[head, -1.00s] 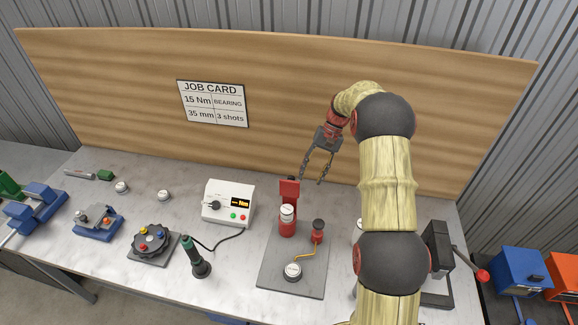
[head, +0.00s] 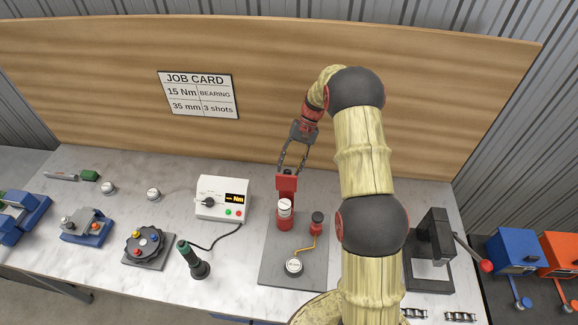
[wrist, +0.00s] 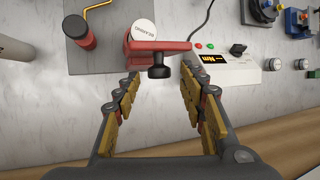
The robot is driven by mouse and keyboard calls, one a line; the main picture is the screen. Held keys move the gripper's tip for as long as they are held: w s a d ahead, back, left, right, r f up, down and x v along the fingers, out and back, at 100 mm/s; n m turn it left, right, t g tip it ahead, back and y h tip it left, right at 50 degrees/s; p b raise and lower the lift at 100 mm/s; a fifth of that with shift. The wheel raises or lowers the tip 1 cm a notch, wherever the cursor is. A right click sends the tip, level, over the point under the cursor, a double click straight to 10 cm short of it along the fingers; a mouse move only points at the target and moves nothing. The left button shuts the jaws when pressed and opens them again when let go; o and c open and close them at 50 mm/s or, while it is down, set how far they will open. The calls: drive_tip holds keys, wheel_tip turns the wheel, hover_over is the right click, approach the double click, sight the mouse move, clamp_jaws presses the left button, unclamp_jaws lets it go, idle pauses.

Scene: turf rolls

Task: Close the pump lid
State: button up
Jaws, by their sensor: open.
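The pump (head: 284,222) is a red cylinder on a grey plate, with a white-topped part in its mouth. Its red lid (head: 287,183) stands raised at the back of the cylinder, so the pump is open. In the wrist view the lid (wrist: 150,46) shows with a black knob (wrist: 159,66) pointing toward me. My gripper (head: 291,168) is open, just above and behind the lid. In the wrist view the two fingertips lie either side of the knob, with gaps; I cannot tell how far short of it they are in depth.
A white control box (head: 222,199) stands left of the pump. A dark press (head: 432,250) is at right. The wooden backboard (head: 420,120) rises close behind my gripper.

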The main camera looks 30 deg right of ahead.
drive_tip(key=shift+s+a+f, duration=0.1)
drive_tip(key=shift+a+f, duration=0.05)
drive_tip(key=shift+f, duration=0.3)
clamp_jaws()
idle(0.3)
idle(0.4)
